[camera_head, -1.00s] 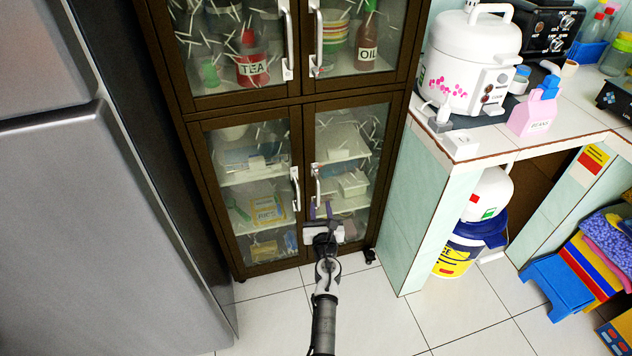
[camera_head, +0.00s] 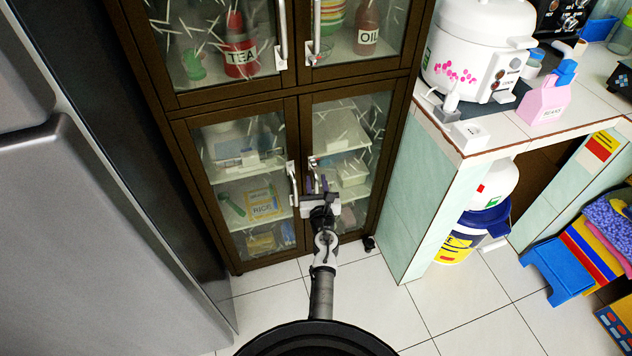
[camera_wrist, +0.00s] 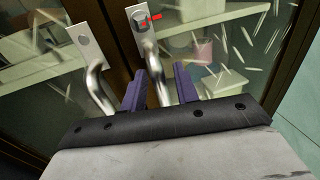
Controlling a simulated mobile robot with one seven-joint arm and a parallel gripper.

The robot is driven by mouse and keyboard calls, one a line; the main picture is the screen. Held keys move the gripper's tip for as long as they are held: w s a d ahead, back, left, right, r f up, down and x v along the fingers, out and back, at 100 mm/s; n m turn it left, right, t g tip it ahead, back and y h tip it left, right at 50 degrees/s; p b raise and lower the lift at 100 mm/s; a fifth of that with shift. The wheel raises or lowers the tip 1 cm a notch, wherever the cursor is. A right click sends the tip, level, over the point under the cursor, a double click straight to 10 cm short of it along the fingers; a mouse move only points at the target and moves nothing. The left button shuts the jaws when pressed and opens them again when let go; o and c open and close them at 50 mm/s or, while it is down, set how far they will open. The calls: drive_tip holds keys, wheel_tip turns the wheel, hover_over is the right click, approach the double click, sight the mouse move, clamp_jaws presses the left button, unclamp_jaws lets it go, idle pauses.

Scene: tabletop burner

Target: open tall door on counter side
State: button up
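The brown cabinet's lower right glass door (camera_head: 345,150), on the counter side, is shut in its frame. Its silver handle (camera_wrist: 152,55) stands near the middle seam, beside the left door's handle (camera_wrist: 98,85). My gripper (camera_head: 319,186) is at the right door's handle. In the wrist view, its two purple fingers (camera_wrist: 160,88) are apart, with the right handle's bar running down between them. Gaps show beside the bar, so the fingers do not look closed on it. The left handle is outside the left finger. The handle's lower end is hidden by the gripper.
A tiled counter (camera_head: 440,150) with a white rice cooker (camera_head: 470,50) stands right of the cabinet. A grey fridge (camera_head: 90,240) stands left. A blue stool (camera_head: 555,270) is at the right. The tiled floor (camera_head: 400,310) before the cabinet is clear.

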clamp_jaws()
